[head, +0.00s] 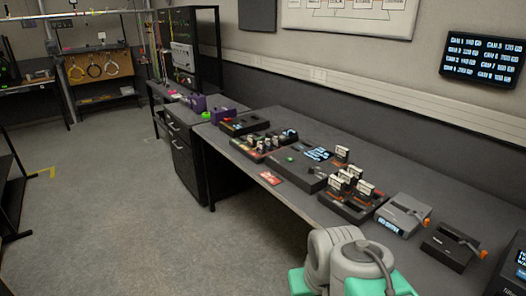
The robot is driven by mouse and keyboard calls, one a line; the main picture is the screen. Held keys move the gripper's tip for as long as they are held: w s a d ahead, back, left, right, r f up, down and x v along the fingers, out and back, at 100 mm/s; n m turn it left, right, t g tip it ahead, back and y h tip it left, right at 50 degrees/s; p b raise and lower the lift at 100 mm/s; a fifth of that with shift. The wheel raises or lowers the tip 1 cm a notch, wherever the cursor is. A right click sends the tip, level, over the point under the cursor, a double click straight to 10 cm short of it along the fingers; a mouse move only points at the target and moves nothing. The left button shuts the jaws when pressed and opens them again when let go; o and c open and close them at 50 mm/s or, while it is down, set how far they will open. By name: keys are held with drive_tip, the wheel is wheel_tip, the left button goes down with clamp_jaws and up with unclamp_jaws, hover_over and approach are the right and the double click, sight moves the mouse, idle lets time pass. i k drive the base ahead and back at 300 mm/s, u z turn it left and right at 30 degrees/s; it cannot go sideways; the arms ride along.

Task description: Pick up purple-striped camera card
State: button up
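Several small cards with white labels stand upright in a dark tray (341,205) on the long grey desk, at its middle right. More small cards stand in a second dark tray (250,153) farther back along the desk. They are too small here to tell which one has purple stripes. My gripper is not in view; only pale grey and teal parts of my own arm show at the bottom, in front of the desk's near edge.
A red card-like item (271,178) lies by the desk's front edge. A dark box with a green button (299,173) stands between the trays. Grey (403,214) and black (453,246) devices with orange levers stand at right. The floor (120,210) at left is clear.

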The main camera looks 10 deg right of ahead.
sight(261, 147)
drive_tip(key=i, duration=0.4)
drive_tip(key=u, duration=0.5)
drive_tip(key=i, duration=2.1)
drive_tip(key=u, duration=0.85)
drive_tip(key=i, duration=0.3)
drive_tip(key=z, duration=0.05)
